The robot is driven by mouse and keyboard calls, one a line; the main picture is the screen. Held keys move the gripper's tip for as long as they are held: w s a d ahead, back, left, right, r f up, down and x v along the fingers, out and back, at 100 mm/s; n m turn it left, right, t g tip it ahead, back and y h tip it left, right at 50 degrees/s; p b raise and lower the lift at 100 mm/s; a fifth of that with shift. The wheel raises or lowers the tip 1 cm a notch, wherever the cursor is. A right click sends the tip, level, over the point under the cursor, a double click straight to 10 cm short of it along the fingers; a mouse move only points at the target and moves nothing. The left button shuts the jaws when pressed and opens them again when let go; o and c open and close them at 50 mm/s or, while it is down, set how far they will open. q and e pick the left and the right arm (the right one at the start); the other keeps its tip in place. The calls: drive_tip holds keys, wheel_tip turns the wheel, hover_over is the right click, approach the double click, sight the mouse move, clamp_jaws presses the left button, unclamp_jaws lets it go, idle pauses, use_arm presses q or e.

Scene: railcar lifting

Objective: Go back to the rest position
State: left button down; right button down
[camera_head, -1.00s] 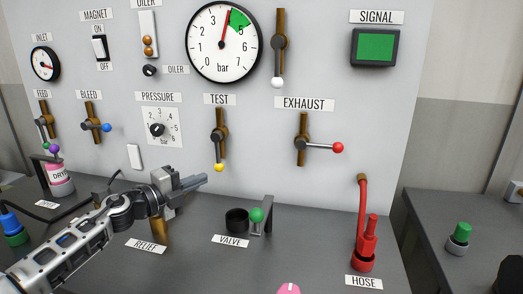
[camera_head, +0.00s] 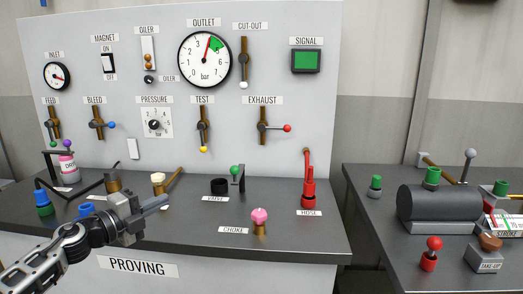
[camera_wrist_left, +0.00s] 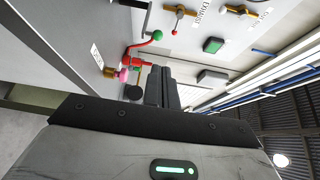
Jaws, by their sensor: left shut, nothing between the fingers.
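My left gripper (camera_head: 153,207) comes in from the left in the head view, above the front part of the dark bench. Its fingers are together with nothing between them, and they point right. In the left wrist view the closed fingers (camera_wrist_left: 162,87) show at the middle, with the tilted panel beyond. My left gripper is apart from the panel's levers and the bench items. My right gripper is not in view.
The upright panel (camera_head: 225,120) stands behind. A second bench with a dark tank (camera_head: 438,209) stands right.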

use_arm(q)
drive_tip(key=s+d+f+n+t+y, duration=0.1)
drive_tip(key=s+d+f+n+y, duration=0.1)
drive_tip(key=s+d+f+n, duration=0.35)
drive_tip(key=s+d+f+n+y, duration=0.1)
drive_tip(key=s+d+f+n, duration=0.2)
drive_tip(key=s+f+n, duration=0.5)
drive_tip(key=s+f+n+g+y, duration=0.2)
drive_tip(key=s+f+n, duration=0.2)
drive_tip(key=s+f, duration=0.3)
drive_tip(key=s+f+n+g+y, duration=0.2)
drive_tip(key=s+f+n, duration=0.3)
drive_tip(key=s, duration=0.9)
wheel_tip(320, 180, down, 3)
drive_tip(key=shift+d+f+g+y, duration=0.2)
drive_tip(key=shift+d+g+y, duration=0.25)
drive_tip(key=shift+g, duration=0.25)
